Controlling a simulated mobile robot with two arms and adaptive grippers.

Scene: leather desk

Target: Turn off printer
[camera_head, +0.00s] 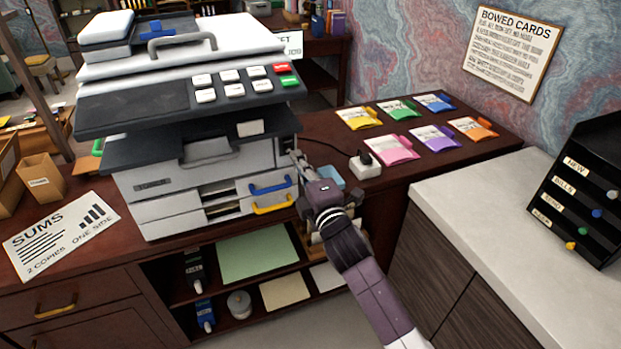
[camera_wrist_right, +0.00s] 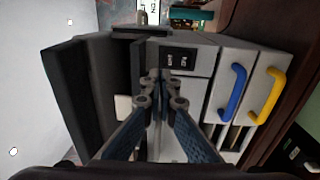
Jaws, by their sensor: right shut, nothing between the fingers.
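The printer (camera_head: 160,175) is a large white and dark grey machine on the desk, with a button panel (camera_head: 235,85) of white, red and green keys. My right gripper (camera_head: 297,160) is shut and empty at the printer's right side. In the right wrist view the printer's side (camera_wrist_right: 205,85) shows turned sideways. There, the closed fingertips (camera_wrist_right: 160,76) are just beside a small black switch panel (camera_wrist_right: 180,60) with white markings. I cannot tell whether they touch it. My left gripper is not in view.
A white power block (camera_head: 365,166) with a plug sits on the desk right of my right gripper. Several coloured card packs (camera_head: 395,150) lie farther right. Blue (camera_head: 270,186) and yellow (camera_head: 273,205) handles stick out from the printer. A pale counter (camera_head: 480,195) stands at right.

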